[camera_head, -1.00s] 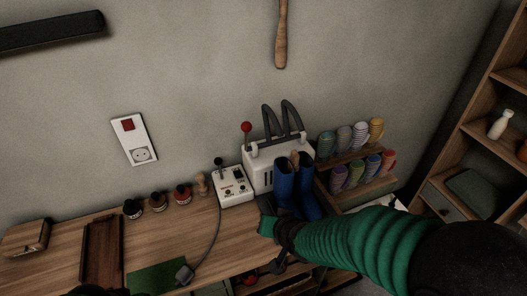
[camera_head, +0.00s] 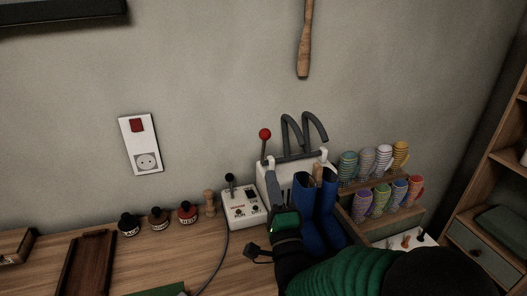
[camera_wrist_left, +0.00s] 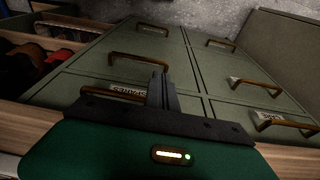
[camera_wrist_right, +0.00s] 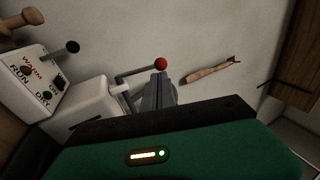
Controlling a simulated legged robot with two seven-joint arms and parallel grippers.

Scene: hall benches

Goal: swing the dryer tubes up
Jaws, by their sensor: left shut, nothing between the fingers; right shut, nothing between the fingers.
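The white boot dryer (camera_head: 268,178) stands on the bench against the wall. Its two dark grey tubes (camera_head: 306,130) rise above its top and bend over. A lever with a red knob (camera_head: 265,134) stands up at its left end; the knob also shows in the right wrist view (camera_wrist_right: 160,64). Two blue boots (camera_head: 318,205) stand upright before the dryer. My right gripper (camera_head: 271,174) is shut and empty, at the dryer's front left, below the knob and left of the boots. My left gripper (camera_wrist_left: 160,78) is shut and empty, before a grey-green drawer cabinet.
A white control box (camera_head: 243,208) with a black-knobbed lever stands left of the dryer. Several small jars (camera_head: 158,218) line the bench further left. A rack of striped mittens (camera_head: 378,205) is close on the right. The wall above is mostly clear.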

